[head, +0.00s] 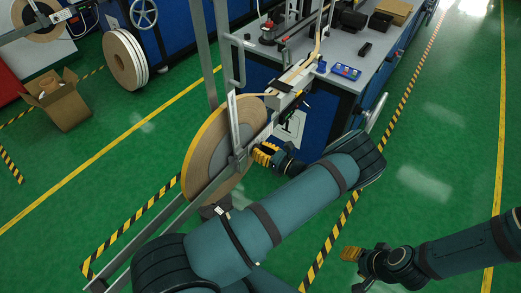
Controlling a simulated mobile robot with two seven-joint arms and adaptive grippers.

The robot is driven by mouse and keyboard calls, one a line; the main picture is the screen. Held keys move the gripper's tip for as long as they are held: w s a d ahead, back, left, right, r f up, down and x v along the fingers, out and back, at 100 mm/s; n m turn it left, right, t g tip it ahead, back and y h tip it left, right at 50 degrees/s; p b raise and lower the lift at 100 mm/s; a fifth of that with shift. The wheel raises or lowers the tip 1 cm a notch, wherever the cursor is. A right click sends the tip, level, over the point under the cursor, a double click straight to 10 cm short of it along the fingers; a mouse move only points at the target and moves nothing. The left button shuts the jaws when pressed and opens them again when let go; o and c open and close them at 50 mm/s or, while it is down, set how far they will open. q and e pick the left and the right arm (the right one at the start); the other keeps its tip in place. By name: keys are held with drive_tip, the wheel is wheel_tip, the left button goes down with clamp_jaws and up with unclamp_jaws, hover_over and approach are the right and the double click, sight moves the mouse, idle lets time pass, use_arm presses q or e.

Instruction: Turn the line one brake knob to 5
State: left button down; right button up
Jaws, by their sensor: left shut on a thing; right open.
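A large tan tape reel (207,150) stands upright in a grey metal payoff frame (222,50) left of the middle. My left gripper (263,154), with yellow fingers, is at the right side of the reel, close to its hub, and shut on what appears to be the line one brake knob. The knob is hidden by the fingers, and its scale and setting cannot be read. My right gripper (350,254) is open and empty above the green floor at the lower right, well away from the reel.
A blue machine bench (350,72) with a grey top stands behind the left gripper. A tape guide (290,80) juts from it above the reel. A second reel (124,58) and an open cardboard box (62,103) are at the upper left. The floor at right is clear.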

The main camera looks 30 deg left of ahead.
idle(0.5)
use_arm(q)
drive_tip(key=c, duration=0.7)
unclamp_jaws()
drive_tip(key=shift+a, duration=0.1)
drive_tip(key=d, duration=1.2)
drive_tip(key=shift+s, duration=0.4)
drive_tip(key=shift+d, duration=0.1)
